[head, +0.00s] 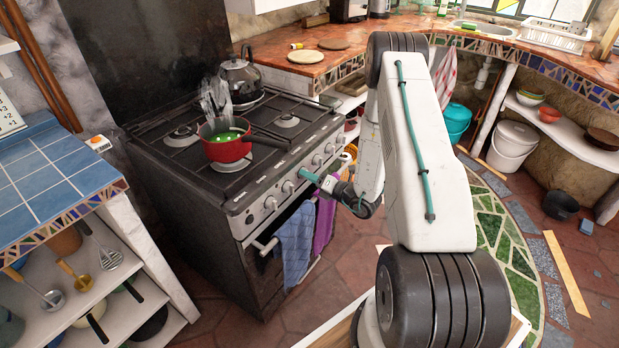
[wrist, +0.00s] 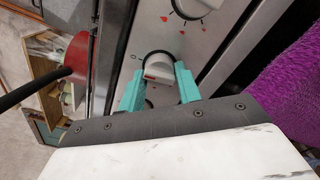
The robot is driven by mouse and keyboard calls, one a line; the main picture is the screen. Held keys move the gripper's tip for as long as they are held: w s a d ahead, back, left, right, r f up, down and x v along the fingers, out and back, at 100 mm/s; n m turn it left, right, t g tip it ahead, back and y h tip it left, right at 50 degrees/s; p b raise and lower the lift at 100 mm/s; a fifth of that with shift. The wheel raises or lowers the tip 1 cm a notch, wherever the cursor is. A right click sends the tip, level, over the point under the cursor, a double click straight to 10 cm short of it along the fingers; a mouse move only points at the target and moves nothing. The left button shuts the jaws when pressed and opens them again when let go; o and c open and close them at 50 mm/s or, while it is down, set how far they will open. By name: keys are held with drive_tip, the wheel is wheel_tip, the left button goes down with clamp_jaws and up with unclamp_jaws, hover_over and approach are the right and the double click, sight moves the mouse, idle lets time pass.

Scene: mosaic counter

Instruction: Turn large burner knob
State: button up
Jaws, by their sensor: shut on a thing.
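The stove (head: 240,190) has a row of round silver knobs along its front panel. My gripper (head: 308,176) is at the middle of this row, with its teal fingers pointing at the panel. In the wrist view my gripper (wrist: 159,80) has one finger on each side of a white-and-grey burner knob (wrist: 157,66) with a dark ring behind it, and is shut on it. In the head view the fingers hide most of this knob. Another knob (wrist: 190,6) with red marks beside it shows at the top of the wrist view.
A red pot (head: 227,148) with green contents stands on a front burner, its dark handle reaching toward the stove front. A kettle (head: 240,78) stands behind it. A blue towel (head: 295,250) and a purple towel (head: 325,220) hang on the oven rail below my gripper.

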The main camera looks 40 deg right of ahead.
drive_tip(key=shift+m, duration=0.5)
drive_tip(key=o, duration=1)
drive_tip(key=shift+c, duration=0.2)
drive_tip(key=v, duration=0.8)
